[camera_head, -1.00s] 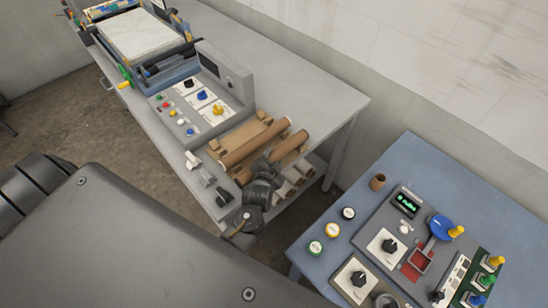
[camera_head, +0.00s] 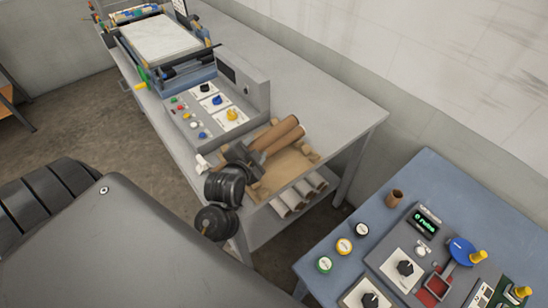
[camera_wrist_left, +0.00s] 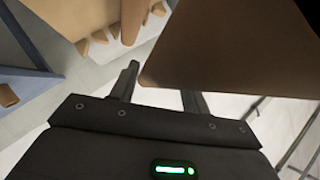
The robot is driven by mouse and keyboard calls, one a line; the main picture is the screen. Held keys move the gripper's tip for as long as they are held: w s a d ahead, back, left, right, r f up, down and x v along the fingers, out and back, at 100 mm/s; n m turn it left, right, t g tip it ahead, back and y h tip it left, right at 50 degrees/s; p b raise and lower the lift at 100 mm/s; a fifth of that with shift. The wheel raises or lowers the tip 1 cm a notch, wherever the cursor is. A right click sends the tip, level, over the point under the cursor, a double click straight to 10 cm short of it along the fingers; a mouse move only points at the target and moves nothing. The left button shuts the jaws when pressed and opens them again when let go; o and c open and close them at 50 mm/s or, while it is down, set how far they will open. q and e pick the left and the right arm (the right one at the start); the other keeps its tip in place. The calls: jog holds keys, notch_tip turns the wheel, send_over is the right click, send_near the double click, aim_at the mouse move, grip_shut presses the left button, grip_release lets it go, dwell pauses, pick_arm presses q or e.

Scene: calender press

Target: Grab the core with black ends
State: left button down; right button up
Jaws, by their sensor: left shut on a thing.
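My left gripper (camera_head: 245,157) is over the near end of the long grey table, beside two brown cardboard cores (camera_head: 284,143) that slant up to the right. In the left wrist view the left gripper (camera_wrist_left: 160,88) has a large brown core (camera_wrist_left: 235,48) between its fingers, very close to the camera. It is shut on this core. My arm and gripper hide the cores' lower ends in the head view. No black end is clear on either core, so I cannot tell which one is held. My right gripper is not in view.
A cardboard-coloured rack (camera_head: 290,165) lies under the cores. White rolls (camera_head: 298,197) sit on the shelf below. A control panel (camera_head: 205,112) stands behind on the grey table. A blue table (camera_head: 350,225) with knobs and a small brown cup (camera_head: 395,198) is at right.

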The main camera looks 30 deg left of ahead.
pick_arm(q)
jog(key=s+a, duration=0.1)
jog(key=s+a+r+b, duration=0.1)
jog(key=a, duration=0.1)
jog(key=shift+s+r, duration=0.15)
jog(key=shift+r, duration=0.05)
jog(key=shift+s+a+r, duration=0.3)
jog(key=shift+a+r, duration=0.05)
